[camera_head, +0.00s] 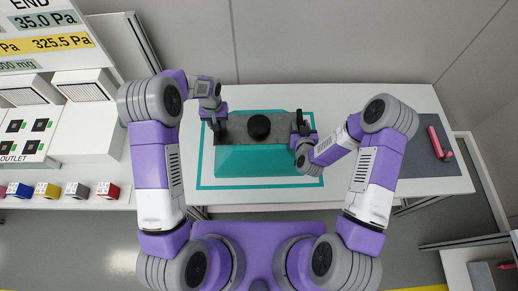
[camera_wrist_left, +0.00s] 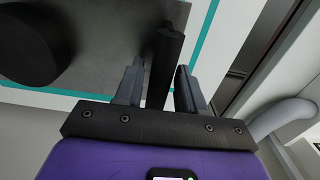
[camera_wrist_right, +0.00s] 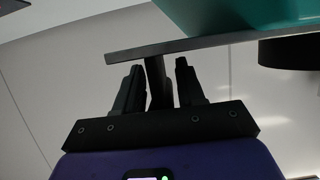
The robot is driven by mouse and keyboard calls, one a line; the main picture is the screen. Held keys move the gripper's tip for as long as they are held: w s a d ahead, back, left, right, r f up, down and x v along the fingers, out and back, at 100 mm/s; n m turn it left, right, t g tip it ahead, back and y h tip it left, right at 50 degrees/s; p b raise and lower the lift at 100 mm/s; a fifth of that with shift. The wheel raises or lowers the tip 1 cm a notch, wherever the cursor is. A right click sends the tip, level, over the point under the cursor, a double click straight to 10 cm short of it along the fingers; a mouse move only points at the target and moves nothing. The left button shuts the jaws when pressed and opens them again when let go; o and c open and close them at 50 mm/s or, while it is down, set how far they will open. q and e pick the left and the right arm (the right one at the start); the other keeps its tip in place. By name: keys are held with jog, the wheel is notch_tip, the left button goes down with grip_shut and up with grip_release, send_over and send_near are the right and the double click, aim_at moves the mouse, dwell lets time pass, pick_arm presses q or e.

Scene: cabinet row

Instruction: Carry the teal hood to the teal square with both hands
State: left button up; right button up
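The teal hood (camera_head: 262,162) has a teal front, a grey top and a round black knob (camera_head: 259,127). It is level, over the teal square (camera_head: 203,165) outlined on the white table, nearer the outline's right side. I cannot tell if it touches the table. My left gripper (camera_head: 218,122) is at the hood's left end; the left wrist view shows its fingers closed around a dark upright handle (camera_wrist_left: 164,65). My right gripper (camera_head: 300,128) is at the right end, its fingers around the other handle (camera_wrist_right: 156,82). The handles' far faces are hidden.
A dark grey mat (camera_head: 425,160) with a red object (camera_head: 439,143) lies on the table's right part. The table between hood and mat is clear.

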pick_arm(q)
jog(key=shift+o, duration=1)
jog(key=shift+r, duration=0.1)
pick_arm(e)
jog(key=shift+o, duration=1)
pick_arm(q)
notch_tip(320, 180, up, 12)
pick_arm(e)
jog(key=v, duration=0.7)
jog(key=shift+s, duration=0.3)
jog(key=shift+r, duration=0.15)
